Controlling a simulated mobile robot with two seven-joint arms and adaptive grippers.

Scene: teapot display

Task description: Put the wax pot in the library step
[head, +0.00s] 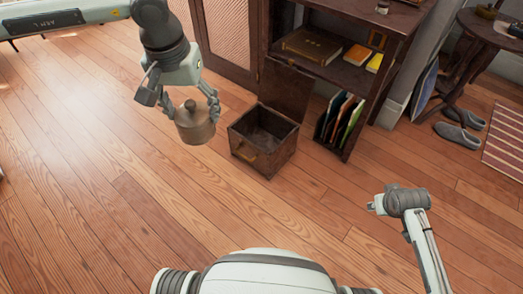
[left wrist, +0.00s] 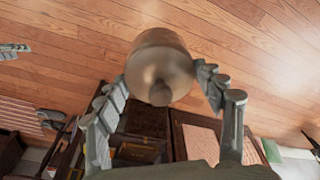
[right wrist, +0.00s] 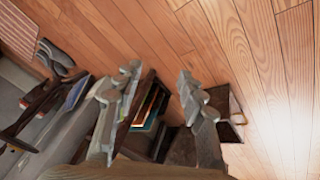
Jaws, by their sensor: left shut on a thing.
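The wax pot (head: 195,124) is a tan-brown metal pot with a domed lid and knob. My left gripper (head: 197,102) is shut on it and holds it upright above the floor, left of the box. In the left wrist view the pot (left wrist: 160,62) sits between the two fingers. The library step (head: 248,154) appears to be the dark wooden box on the floor, its lid raised at the back and its inside looking empty. It also shows partly in the right wrist view (right wrist: 230,130), behind a finger. My right gripper (right wrist: 158,84) is open and empty.
A dark wooden cabinet (head: 340,70) with books stands behind the box, with a slotted rack of folders (head: 340,118) beside it. Slippers (head: 458,135), a small round table (head: 490,28) and a striped rug (head: 506,145) are at the right. The front floor is clear.

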